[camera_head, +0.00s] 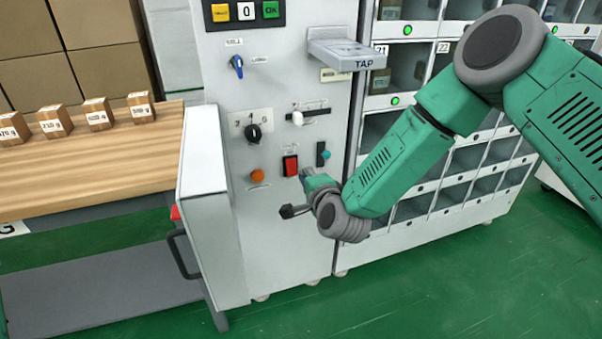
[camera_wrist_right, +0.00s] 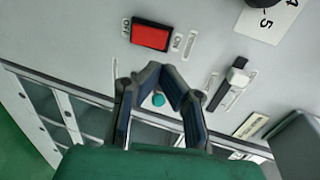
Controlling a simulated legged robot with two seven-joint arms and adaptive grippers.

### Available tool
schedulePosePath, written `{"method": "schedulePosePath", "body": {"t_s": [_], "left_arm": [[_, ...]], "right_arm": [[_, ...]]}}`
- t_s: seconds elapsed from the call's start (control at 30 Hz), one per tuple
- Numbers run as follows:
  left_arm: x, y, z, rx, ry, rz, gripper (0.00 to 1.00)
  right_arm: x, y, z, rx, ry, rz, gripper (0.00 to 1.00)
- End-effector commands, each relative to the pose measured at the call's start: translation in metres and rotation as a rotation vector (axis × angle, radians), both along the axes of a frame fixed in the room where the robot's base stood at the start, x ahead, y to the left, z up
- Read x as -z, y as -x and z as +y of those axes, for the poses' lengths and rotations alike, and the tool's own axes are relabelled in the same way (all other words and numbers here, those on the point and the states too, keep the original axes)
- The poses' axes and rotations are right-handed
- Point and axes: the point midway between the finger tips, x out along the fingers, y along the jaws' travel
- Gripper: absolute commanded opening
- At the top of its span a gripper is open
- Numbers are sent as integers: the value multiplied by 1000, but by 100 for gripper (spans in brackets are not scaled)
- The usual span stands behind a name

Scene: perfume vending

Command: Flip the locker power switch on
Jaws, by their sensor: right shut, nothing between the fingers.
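A red rocker switch (camera_head: 290,165) in a dark frame sits low on the grey control panel (camera_head: 285,95). The red switch (camera_wrist_right: 150,36) shows upper left in the right wrist view, with OFF printed on its left and ON on its right. I cannot tell which side is pressed in. My right gripper (camera_head: 306,176) is close beside the switch, at its lower right in the head view. Its fingertips (camera_wrist_right: 159,68) are together and empty, just below the switch in the wrist view and apart from it in the picture. My left gripper is not in view.
Near the switch are a teal button (camera_head: 326,154), an orange button (camera_head: 257,176), a black dial (camera_head: 253,132) and a slider (camera_head: 298,118). A TAP shelf (camera_head: 345,55) juts out above. Lockers (camera_head: 410,75) stand right; a wooden table (camera_head: 90,165) with small boxes stands left.

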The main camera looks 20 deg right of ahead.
Motion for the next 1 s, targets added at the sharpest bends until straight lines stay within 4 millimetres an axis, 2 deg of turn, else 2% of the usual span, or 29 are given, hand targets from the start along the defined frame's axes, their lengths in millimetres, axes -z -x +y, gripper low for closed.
{"method": "schedulePosePath", "body": {"t_s": [0.2,0.47,0.87,0.97,1.0], "left_arm": [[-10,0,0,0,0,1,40],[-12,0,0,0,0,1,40],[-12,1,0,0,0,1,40],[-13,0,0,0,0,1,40],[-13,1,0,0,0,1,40]], "right_arm": [[-19,32,-1,0,0,1,0],[-24,45,-2,1,0,0,0],[-24,45,-2,-1,2,2,0],[-12,53,1,-29,43,34,0],[-2,62,3,-55,79,66,0]]}}
